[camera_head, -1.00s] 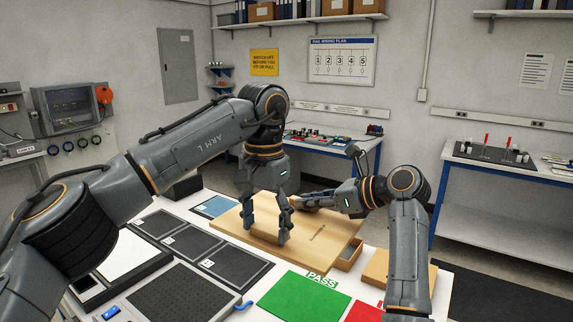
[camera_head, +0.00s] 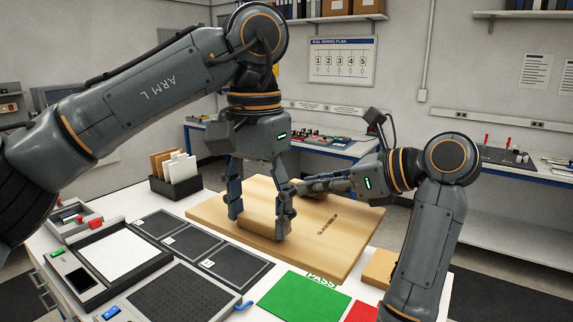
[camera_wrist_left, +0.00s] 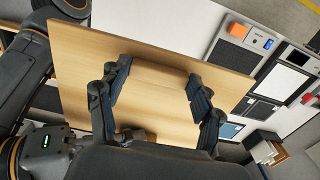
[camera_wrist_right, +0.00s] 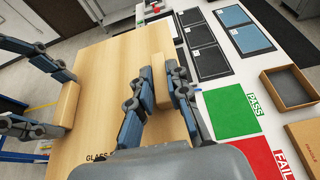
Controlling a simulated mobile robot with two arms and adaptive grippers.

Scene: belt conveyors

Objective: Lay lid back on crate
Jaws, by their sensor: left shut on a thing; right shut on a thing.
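The lid (camera_head: 345,232) is a wide, flat, pale wooden board with dark lettering and two raised wooden battens. It looks roughly level above the bench. My left gripper (camera_head: 258,225) is shut on the near-left batten (camera_head: 250,234), which also shows between its fingers in the left wrist view (camera_wrist_left: 155,85). My right gripper (camera_head: 305,188) is shut on the other batten, which shows between its fingers in the right wrist view (camera_wrist_right: 160,80). No crate is clearly visible; the lid hides what is below it.
A row of dark trays (camera_head: 190,245) lies left of the lid. Green PASS (camera_head: 305,298) and red FAIL (camera_head: 362,312) mats lie in front. The right wrist view shows an open cardboard box (camera_wrist_right: 290,88). A black holder with folders (camera_head: 176,183) stands at the back left.

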